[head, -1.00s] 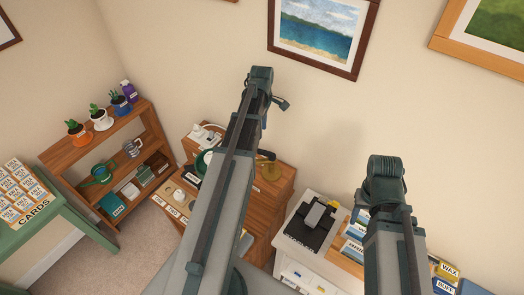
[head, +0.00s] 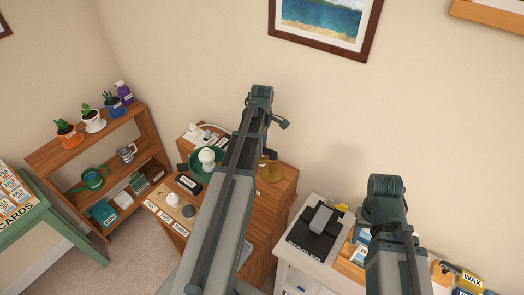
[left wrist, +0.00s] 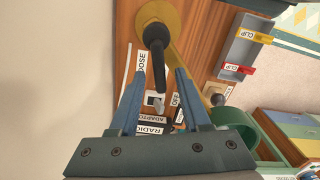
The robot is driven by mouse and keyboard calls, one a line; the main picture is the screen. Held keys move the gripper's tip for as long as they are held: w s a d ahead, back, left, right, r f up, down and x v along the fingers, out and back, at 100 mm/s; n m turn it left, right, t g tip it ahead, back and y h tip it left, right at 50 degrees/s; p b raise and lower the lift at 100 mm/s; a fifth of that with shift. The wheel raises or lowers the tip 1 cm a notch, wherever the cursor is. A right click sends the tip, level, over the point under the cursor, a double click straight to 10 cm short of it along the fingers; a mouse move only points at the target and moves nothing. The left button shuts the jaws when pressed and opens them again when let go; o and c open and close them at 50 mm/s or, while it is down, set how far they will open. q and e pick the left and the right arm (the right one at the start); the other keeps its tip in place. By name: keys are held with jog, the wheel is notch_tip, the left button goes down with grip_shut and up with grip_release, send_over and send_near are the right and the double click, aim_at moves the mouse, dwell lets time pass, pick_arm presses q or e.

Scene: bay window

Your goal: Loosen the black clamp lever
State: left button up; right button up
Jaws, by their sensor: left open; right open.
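The black clamp lever (left wrist: 157,60) stands on a round brass base (left wrist: 160,14) on the wooden cabinet, beside a strip with a partly hidden label ending in "OSE". My left gripper (left wrist: 160,78) is open, with one finger on each side of the lever in the left wrist view. Contact cannot be told. In the head view the brass base (head: 271,173) and the dark lever (head: 268,157) show just right of my left arm, which hides the gripper there. My right arm stands at the right; its gripper does not show.
A radio label and an adaptor label (left wrist: 150,120) lie close by. A green dish with a white bulb (head: 207,157) stands on the cabinet.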

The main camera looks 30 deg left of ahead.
pick_arm(q)
grip_shut()
dwell(0.3)
jog(key=shift+w+m, duration=0.3)
jog(key=shift+m, duration=0.55)
jog(key=shift+w+m, duration=0.3)
jog(key=shift+m, duration=0.55)
grip_release()
